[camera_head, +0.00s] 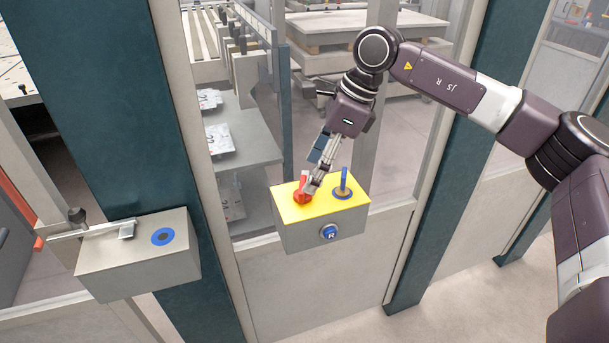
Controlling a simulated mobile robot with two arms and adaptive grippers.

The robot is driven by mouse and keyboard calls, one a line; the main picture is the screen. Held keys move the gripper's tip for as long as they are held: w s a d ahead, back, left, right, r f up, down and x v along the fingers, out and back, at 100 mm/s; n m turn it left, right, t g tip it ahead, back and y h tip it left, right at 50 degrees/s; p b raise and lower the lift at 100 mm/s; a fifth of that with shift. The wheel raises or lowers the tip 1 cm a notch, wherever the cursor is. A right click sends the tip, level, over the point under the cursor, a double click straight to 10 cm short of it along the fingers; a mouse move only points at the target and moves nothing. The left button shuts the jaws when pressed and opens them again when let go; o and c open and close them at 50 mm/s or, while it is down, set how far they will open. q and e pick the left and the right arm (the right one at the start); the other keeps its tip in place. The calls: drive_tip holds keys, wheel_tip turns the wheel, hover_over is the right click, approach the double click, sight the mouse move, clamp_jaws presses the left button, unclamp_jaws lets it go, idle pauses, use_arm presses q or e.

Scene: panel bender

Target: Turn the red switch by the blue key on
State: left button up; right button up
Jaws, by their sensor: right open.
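A grey control box with a yellow top (317,204) is fixed to the fence frame in the middle of the head view. The red switch (300,196) is at the left of the yellow top, partly hidden by my fingers. The blue key (344,182) stands upright in a blue ring to its right. My right gripper (309,188) reaches down from above and is open, its fingertips at the red switch. I cannot tell whether they touch it. My left gripper is not in view.
A blue round button marked R (328,232) is on the front of the yellow-topped box. A second grey box (140,262) with a blue ring and a lever is on the left. Teal posts (100,110) and fence panels surround the boxes. Open floor lies at the lower right.

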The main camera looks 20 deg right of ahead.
sight(303, 183)
drive_tip(key=x, duration=0.3)
drive_tip(key=shift+w+p, duration=0.15)
drive_tip(key=shift+p, duration=0.2)
drive_tip(key=shift+x, duration=0.85)
drive_tip(key=shift+w, duration=0.15)
drive_tip(key=c, duration=1.7)
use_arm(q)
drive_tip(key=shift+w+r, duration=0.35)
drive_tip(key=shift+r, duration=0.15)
